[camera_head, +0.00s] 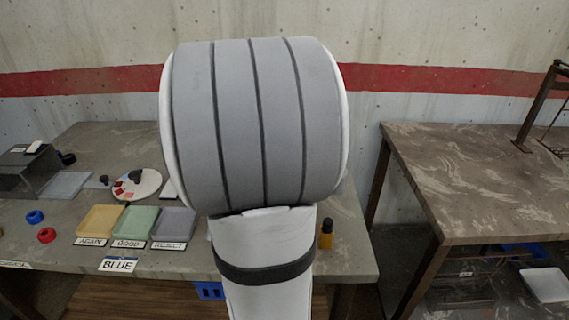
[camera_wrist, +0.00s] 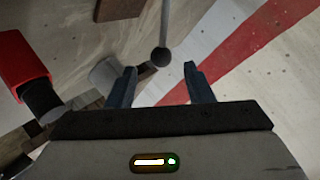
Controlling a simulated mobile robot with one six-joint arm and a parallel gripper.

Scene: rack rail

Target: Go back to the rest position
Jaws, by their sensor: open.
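My gripper (camera_wrist: 161,75) shows in the wrist view with its two dark blue fingers apart and nothing between them. Beyond the fingertips are a thin grey rod with a dark ball end (camera_wrist: 161,57) and a pale concrete wall with a red stripe. I cannot tell how far off the rod is. In the head view a large grey and white link of my own arm fills the middle, and the gripper itself does not show there.
The left table (camera_head: 345,240) bears yellow (camera_head: 101,221), green (camera_head: 135,222) and grey (camera_head: 174,223) trays, a blue ring (camera_head: 35,217), a red ring (camera_head: 47,235) and a dark bottle (camera_head: 326,233). A brown table (camera_head: 470,190) stands at right. A red-and-black object (camera_wrist: 25,75) is left of the fingers.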

